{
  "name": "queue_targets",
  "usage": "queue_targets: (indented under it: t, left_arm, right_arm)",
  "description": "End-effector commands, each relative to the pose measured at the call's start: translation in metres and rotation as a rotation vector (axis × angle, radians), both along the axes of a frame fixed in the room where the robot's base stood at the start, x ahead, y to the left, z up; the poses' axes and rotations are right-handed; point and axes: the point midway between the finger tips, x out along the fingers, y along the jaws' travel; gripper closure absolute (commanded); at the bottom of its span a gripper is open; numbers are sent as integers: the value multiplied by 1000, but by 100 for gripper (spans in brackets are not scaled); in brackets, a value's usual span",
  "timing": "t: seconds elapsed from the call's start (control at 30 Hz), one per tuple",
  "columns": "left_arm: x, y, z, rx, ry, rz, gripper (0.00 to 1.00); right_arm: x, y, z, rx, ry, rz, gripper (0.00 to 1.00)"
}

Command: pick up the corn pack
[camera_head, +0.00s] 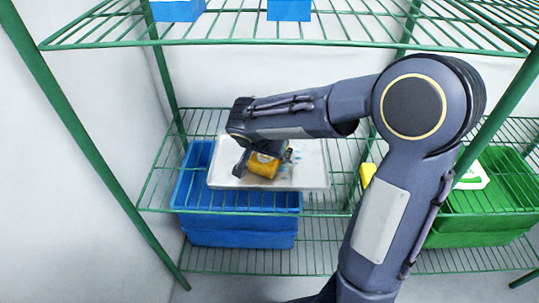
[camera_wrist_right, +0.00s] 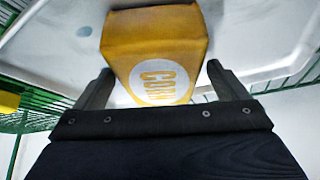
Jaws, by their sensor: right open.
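The corn pack (camera_wrist_right: 152,45) is a yellow-orange packet with a round white label reading CORN. In the head view the corn pack (camera_head: 263,166) lies on a white tray (camera_head: 312,172) on the middle shelf. My right gripper (camera_wrist_right: 153,80) is open, with one finger on each side of the pack's near end. I cannot tell whether the fingers touch it. In the head view my right gripper (camera_head: 262,156) is at the pack and partly hides it. My left gripper is not in view.
The green wire shelf (camera_head: 160,190) holds the tray. A blue crate (camera_head: 240,231) stands below on the left, a green crate (camera_head: 475,230) on the right. A yellow item (camera_head: 367,175) is beside my arm. An upper wire shelf (camera_head: 300,32) is overhead.

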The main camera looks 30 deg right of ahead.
Motion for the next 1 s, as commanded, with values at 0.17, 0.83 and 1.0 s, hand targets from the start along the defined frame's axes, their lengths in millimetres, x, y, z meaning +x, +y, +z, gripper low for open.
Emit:
queue_targets:
  t: [0.17,0.83,1.0]
  left_arm:
    - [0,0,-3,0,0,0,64]
    - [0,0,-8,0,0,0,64]
    - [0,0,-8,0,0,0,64]
  right_arm:
    - [0,0,-1,1,-1,0,6]
    - [0,0,-4,1,-1,0,35]
    - [0,0,-4,1,1,0,57]
